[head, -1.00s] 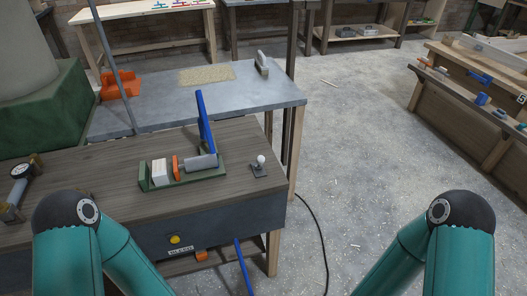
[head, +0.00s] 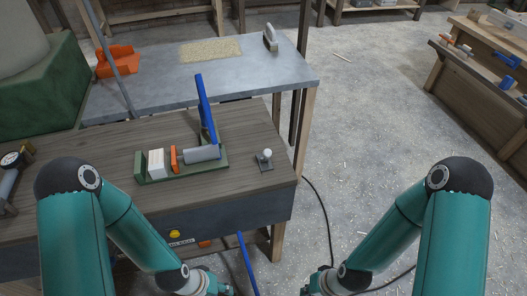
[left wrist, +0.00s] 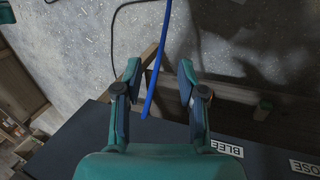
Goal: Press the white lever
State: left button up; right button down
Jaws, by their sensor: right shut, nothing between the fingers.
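The white lever (head: 267,154) is a small white-knobbed stub, standing upright on a dark square plate near the right end of the wooden bench top (head: 240,133) in the head view. My left gripper (left wrist: 160,72) is open in the left wrist view, its fingers apart. A blue bar (left wrist: 157,75) shows in the gap between them; I cannot tell its depth. In the head view my left gripper (head: 218,288) is at the bottom edge, below the bench front and partly cut off. My right gripper (head: 312,287) is shut and empty at the bottom, right of the bench.
A green fixture (head: 180,172) with a grey cylinder and an upright blue handle (head: 206,105) stands left of the lever. A yellow button (head: 174,234) is on the bench front. A grey table (head: 250,82) is behind.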

aim_at(267, 154)
jog(key=z, duration=1.75)
jog(key=i, duration=0.1)
jog(key=u, duration=3)
jog(key=k, duration=1.25)
jog(key=z, duration=0.8)
jog(key=i, duration=1.05)
jog(key=u, duration=0.05)
